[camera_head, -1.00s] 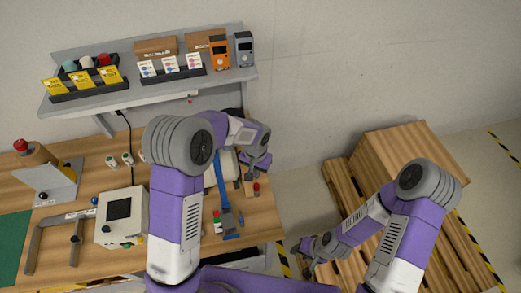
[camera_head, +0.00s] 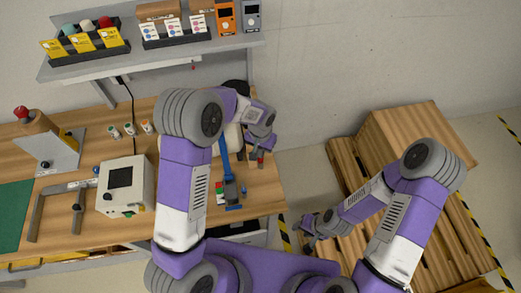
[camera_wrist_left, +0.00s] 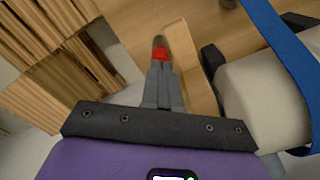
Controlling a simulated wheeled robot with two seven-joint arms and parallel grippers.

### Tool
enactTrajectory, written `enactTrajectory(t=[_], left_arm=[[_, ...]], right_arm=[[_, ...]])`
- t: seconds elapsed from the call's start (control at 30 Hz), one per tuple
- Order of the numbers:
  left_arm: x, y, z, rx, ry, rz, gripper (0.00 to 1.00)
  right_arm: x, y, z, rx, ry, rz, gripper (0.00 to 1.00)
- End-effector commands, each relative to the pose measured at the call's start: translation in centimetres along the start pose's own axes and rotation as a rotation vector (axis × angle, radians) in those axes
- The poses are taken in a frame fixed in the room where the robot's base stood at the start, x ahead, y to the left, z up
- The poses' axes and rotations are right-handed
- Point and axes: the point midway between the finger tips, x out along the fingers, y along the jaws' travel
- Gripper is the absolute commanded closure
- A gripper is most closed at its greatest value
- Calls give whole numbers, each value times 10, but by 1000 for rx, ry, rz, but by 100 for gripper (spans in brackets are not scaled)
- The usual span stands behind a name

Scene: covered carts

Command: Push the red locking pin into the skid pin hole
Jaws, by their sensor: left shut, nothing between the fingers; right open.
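The red locking pin (camera_wrist_left: 160,54) shows in the left wrist view straight ahead of my left fingertips, with a dark end beyond the red part. My left gripper (camera_wrist_left: 161,70) is shut with nothing between its fingers; the tips appear at or against the red part, but I cannot tell contact for sure. A wooden skid piece (camera_wrist_left: 184,62) lies beside the pin. In the head view the pin (camera_head: 261,161) is a small red spot at the bench's right end, by my left gripper (camera_head: 258,150). The pin hole cannot be made out. My right gripper (camera_head: 308,240) is open and empty, low over the pallet side.
A pale body (camera_wrist_left: 265,88) with a blue strap (camera_wrist_left: 283,38) stands close right of the left gripper. The bench (camera_head: 255,205) holds a white instrument box (camera_head: 126,190) at left. A wooden pallet and crate (camera_head: 415,135) stand on the floor at right.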

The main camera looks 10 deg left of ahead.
Motion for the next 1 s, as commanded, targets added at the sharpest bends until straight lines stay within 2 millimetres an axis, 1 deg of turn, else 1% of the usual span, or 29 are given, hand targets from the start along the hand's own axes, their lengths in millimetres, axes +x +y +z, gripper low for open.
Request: enactTrajectory(t=[0.23,0.5,0.6,0.73,0.9,1.0], left_arm=[[1,0,0,0,0,0,100],[6,0,0,1,1,0,100],[4,0,0,1,1,0,100],[-3,0,0,1,2,0,100],[-20,0,0,1,2,0,100],[-26,0,0,1,1,0,100]], right_arm=[[1,0,0,0,0,0,57],[6,2,0,0,0,0,57],[4,2,0,0,0,0,57],[0,0,0,0,0,0,57],[-8,-3,0,0,0,0,57],[-11,-4,0,0,0,0,57]])
